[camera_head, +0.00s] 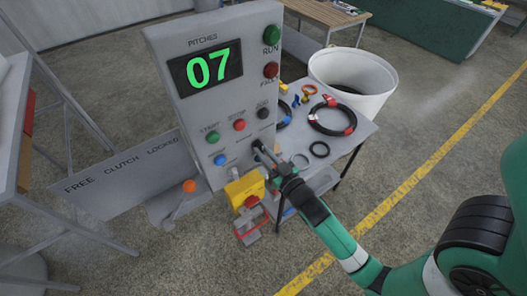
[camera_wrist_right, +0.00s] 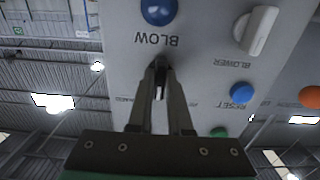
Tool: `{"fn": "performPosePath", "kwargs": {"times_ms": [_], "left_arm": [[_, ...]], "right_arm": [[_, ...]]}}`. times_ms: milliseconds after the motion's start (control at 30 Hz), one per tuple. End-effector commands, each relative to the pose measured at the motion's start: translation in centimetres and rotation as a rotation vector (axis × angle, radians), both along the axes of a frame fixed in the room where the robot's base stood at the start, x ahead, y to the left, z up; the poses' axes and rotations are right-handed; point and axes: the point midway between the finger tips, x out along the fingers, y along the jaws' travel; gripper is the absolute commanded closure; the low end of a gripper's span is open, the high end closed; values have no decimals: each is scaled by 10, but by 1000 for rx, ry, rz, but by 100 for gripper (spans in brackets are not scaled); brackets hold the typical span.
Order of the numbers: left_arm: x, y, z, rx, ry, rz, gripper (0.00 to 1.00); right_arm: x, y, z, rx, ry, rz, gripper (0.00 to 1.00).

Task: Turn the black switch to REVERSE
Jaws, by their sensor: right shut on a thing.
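The black switch (camera_head: 256,143) is on the lower right of the grey control panel (camera_head: 165,110), largely hidden behind my right gripper (camera_head: 261,151). The right wrist view shows the panel upside down, with the gripper (camera_wrist_right: 161,78) shut on the dark switch (camera_wrist_right: 161,64) between its fingertips. The small lettering around the switch is partly covered by the fingers and too small to read, so I cannot tell which position it points to. My left gripper is out of view.
Near the switch in the wrist view are a white BLOWER knob (camera_wrist_right: 257,30), a blue BLOW button (camera_wrist_right: 160,10) and a blue RESET button (camera_wrist_right: 242,94). A yellow box (camera_head: 245,188) sits below the gripper. A table (camera_head: 345,148) with black hoses is to the right.

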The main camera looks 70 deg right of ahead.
Motion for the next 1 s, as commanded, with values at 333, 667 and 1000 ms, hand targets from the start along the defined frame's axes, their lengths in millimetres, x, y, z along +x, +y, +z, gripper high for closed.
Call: {"fn": "performPosePath", "kwargs": {"times_ms": [333,667,1000], "left_arm": [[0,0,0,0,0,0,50],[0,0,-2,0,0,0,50],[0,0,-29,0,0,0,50]], "right_arm": [[0,0,0,1,-2,0,52],[-6,4,-1,3,-2,1,52],[-68,45,-7,2,1,3,52]]}}
